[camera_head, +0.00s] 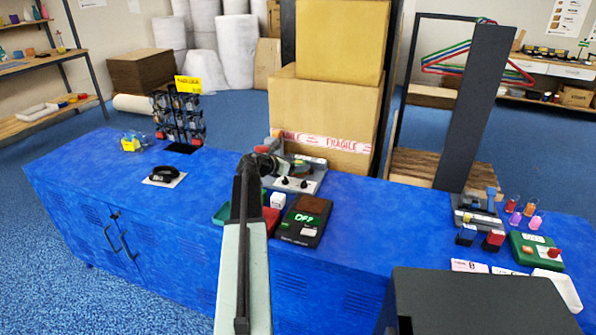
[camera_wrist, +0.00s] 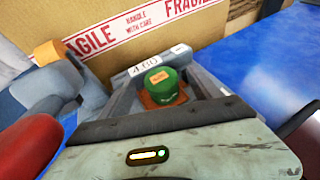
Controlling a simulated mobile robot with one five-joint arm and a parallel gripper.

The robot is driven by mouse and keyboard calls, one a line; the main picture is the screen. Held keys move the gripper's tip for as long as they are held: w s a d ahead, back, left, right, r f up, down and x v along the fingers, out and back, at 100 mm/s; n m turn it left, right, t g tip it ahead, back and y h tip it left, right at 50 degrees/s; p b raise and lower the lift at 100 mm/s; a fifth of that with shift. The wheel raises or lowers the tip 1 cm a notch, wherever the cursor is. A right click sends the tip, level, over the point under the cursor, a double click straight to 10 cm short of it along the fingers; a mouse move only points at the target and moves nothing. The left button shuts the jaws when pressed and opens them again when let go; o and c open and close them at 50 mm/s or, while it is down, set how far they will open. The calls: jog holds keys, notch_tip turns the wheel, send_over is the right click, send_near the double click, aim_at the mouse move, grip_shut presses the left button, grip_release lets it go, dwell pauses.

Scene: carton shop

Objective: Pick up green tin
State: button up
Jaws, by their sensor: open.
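The green tin (camera_wrist: 163,86) shows in the wrist view, upright, with an orange patch on its top. An orange-brown surface shows around its base, and a small "4.60" tag stands just behind it. My gripper (camera_wrist: 160,76) is open, its grey fingers to the left and right of the tin. I cannot tell whether they touch it. In the head view my gripper (camera_head: 268,163) is over the back of the blue counter, by the grey device with black knobs (camera_head: 296,184). The tin is small and partly hidden there.
Large cardboard boxes (camera_head: 325,108) with "FRAGILE" tape stand close behind my gripper. A blue-grey tool with an orange top is at the wrist view's left (camera_wrist: 48,85). The counter's left part has free room.

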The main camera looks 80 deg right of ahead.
grip_shut()
